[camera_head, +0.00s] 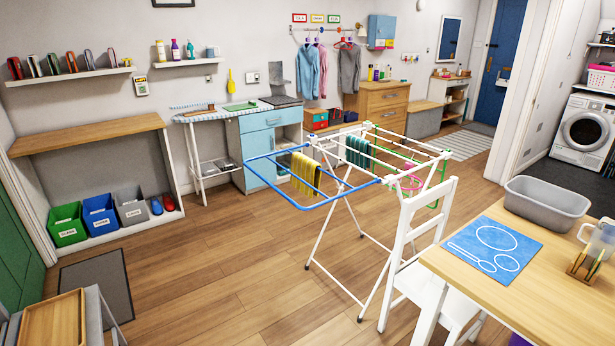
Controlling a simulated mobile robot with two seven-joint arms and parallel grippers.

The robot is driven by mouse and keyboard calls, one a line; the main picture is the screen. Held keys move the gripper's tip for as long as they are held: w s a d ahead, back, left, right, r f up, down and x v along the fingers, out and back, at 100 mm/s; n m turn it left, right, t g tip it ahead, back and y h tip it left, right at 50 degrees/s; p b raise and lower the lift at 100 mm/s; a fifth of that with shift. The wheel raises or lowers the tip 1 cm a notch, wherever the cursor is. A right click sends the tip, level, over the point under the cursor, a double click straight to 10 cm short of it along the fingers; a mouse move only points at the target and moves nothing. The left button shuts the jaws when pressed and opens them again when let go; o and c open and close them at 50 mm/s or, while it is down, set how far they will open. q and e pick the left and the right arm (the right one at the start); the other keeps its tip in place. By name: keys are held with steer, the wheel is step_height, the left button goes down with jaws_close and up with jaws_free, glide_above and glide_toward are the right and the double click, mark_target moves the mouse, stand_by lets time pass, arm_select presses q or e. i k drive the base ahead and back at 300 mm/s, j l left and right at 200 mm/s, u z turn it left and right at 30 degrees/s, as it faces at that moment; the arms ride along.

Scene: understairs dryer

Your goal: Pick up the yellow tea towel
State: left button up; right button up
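The yellow tea towel (305,174) hangs over the bars of a folding drying rack (345,207) in the middle of the room. It hangs near the rack's left, blue-framed wing and looks striped or folded. A teal-green cloth (360,152) hangs on the same rack, to its right and further back. Neither of my grippers shows in the head view, so I cannot see whether they are open or shut.
A white chair (418,256) stands right of the rack, beside a wooden table (520,293) with a grey basin (547,202) and a blue place mat (494,248). Open wooden floor (215,255) lies left of the rack. Bins (100,214) stand under the left shelf.

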mark_target(302, 167)
steer(key=i+l+u, duration=0.65)
steer(key=l, duration=0.2)
steer(key=i+l+u, duration=0.2)
steer(key=l, duration=0.15)
steer(key=i+l+u, duration=0.2)
steer(key=l, duration=0.15)
steer(key=i+l+u, duration=0.2)
steer(key=l, duration=0.2)
steer(key=k, duration=0.1)
